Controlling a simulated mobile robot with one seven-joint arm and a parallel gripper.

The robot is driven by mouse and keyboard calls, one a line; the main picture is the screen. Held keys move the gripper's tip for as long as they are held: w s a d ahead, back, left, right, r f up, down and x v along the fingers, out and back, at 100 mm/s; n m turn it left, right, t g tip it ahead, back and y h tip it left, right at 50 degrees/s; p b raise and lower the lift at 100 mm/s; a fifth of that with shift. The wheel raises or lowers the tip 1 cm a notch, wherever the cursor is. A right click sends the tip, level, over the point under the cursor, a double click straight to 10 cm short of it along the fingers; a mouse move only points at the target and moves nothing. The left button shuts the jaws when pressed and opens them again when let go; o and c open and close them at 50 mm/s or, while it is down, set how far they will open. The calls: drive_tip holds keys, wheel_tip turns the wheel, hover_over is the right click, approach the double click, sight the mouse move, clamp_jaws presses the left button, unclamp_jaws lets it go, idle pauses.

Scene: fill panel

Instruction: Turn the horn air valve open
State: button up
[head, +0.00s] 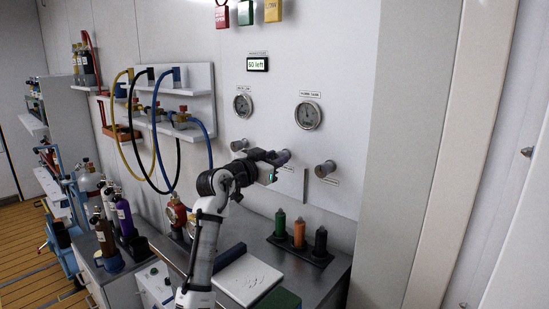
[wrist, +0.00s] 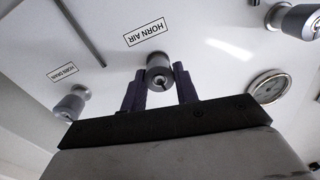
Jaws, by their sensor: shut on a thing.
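The horn air valve (wrist: 158,72) is a round grey knob with a slotted centre on the white panel. Its HORN AIR label (wrist: 146,32) shows beside it in the wrist view, upside down. My gripper (wrist: 160,86) has one dark finger on each side of the knob and is shut on it. In the head view, my gripper (head: 279,158) is against the panel and mostly hides the knob. How far the valve is turned cannot be told.
Similar knobs sit at both sides, one at the right (head: 325,168) and one at the left (head: 240,145). Two gauges (head: 308,115) and a "60 left" display (head: 257,64) are above. Below, a bench holds a rack with green, orange and black bottles (head: 299,233).

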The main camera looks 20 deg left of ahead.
drive_tip(key=n+p, duration=0.2)
drive_tip(key=n, duration=0.2)
drive_tip(key=shift+r, duration=0.15)
drive_tip(key=n+p, duration=0.2)
drive_tip(key=n, duration=0.1)
drive_tip(key=shift+n+p, duration=0.35)
drive_tip(key=shift+n, duration=0.05)
drive_tip(key=n+p, duration=0.3)
drive_tip(key=n, duration=0.1)
drive_tip(key=shift+a+g, duration=0.1)
drive_tip(key=shift+g, duration=0.3)
drive_tip(key=n+p, duration=0.3)
drive_tip(key=shift+n+h, duration=0.4)
drive_tip(key=n+p, duration=0.1)
drive_tip(key=n, duration=0.5)
drive_tip(key=shift+a+f+n, duration=0.1)
drive_tip(key=shift+f+n, duration=0.15)
drive_tip(key=shift+n, duration=0.15)
drive_tip(key=shift+f+n+h, duration=0.1)
drive_tip(key=shift+n+h, duration=0.4)
drive_tip(key=shift+n, duration=3.1)
